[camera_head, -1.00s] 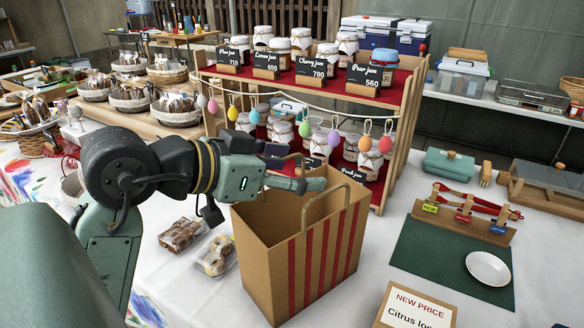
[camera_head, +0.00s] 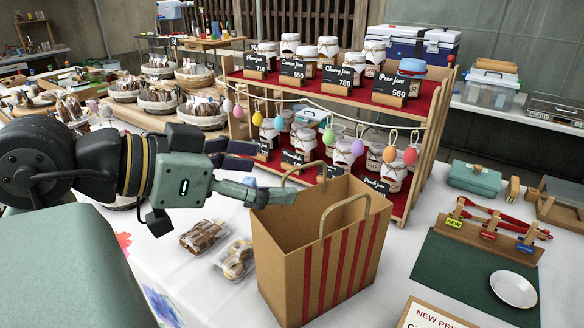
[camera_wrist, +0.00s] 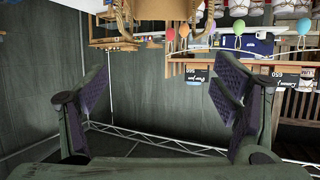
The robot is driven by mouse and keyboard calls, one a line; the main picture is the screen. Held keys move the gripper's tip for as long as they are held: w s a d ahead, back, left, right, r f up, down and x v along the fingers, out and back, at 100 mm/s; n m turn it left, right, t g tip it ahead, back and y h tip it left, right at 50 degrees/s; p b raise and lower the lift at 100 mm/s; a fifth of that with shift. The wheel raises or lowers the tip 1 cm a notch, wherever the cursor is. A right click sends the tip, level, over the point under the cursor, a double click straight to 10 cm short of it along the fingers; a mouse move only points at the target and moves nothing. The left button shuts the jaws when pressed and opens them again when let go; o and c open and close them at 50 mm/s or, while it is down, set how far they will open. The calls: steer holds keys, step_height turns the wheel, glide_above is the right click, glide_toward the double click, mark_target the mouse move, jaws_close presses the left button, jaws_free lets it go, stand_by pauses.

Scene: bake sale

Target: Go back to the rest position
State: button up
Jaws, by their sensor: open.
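My gripper (camera_head: 262,172) is open and empty in the head view. It is held level above the table, just left of the top of a brown paper bag with red stripes (camera_head: 335,265). The bag stands upright and open on the white tablecloth, with two handles raised. In the wrist view my gripper's two fingers (camera_wrist: 160,100) are spread wide with nothing between them. The view there is upside down and shows a dark wall (camera_wrist: 140,75) behind.
A red-shelved jam stand (camera_head: 445,92) with hanging coloured eggs stands behind the bag. Two clear packs of baked goods (camera_head: 200,238) lie left of the bag. A green mat (camera_head: 450,265) with a white plate (camera_head: 513,289) is on the right. Baskets (camera_head: 203,113) fill the back left.

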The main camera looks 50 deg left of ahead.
steer(key=shift+v, duration=1.1)
